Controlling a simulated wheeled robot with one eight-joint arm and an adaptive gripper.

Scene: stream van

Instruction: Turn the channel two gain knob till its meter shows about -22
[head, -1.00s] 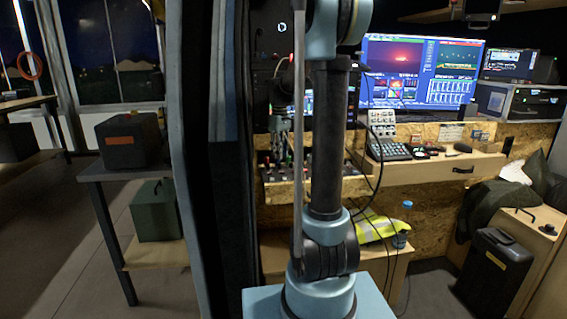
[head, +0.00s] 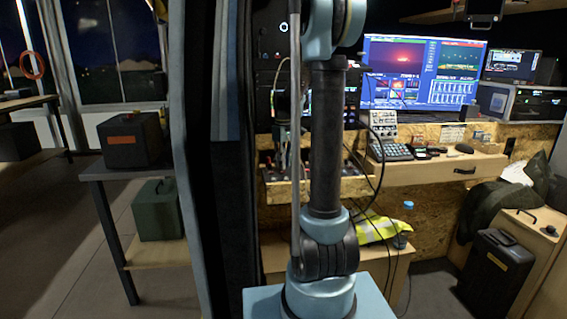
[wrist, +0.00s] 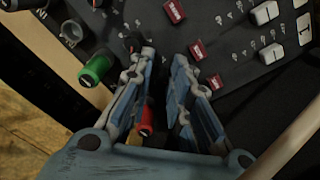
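My gripper (wrist: 162,64) is open over a dark mixer panel (wrist: 232,45) in the wrist view, a visible gap between its two fingers. A red-capped knob (wrist: 147,116) shows between the fingers, close to the left one; I cannot tell whether they touch. A green knob (wrist: 97,70) lies left of the left finger. No readable label shows which knob is channel two gain. In the head view my gripper (head: 283,150) is low over the console (head: 325,188), partly hidden by my arm. No meter value is legible on the large screen (head: 425,72).
A grey knob (wrist: 72,32) is at the upper left. In the head view, a keypad (head: 391,152) sits on the desk to the right, and cables hang beside my arm.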

